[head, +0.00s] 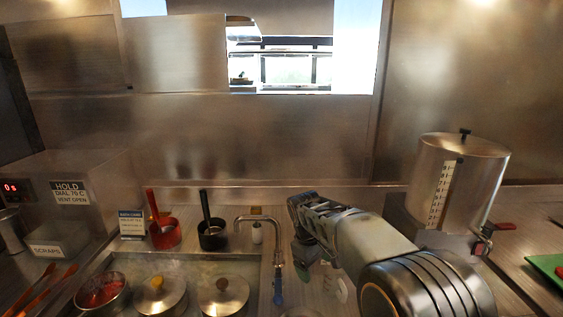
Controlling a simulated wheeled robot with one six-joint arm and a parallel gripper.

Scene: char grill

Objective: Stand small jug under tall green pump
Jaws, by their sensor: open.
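My arm reaches in from the lower right, and my gripper (304,268) points down just right of the tap, open. A small green patch shows at its tip; I cannot tell whether it is part of the gripper or the tall green pump behind it. A pale, partly hidden object (342,290) stands on the counter right of the gripper, beside my arm; I cannot tell what it is. I cannot make out the small jug. My arm covers much of the counter there.
A tap with a blue handle (278,288) stands close left of my gripper. Lidded pots (222,293) sit in a steel well at lower left, with a red pot (164,235) and a black pot (212,236) behind. A steel dispenser (470,190) stands at right.

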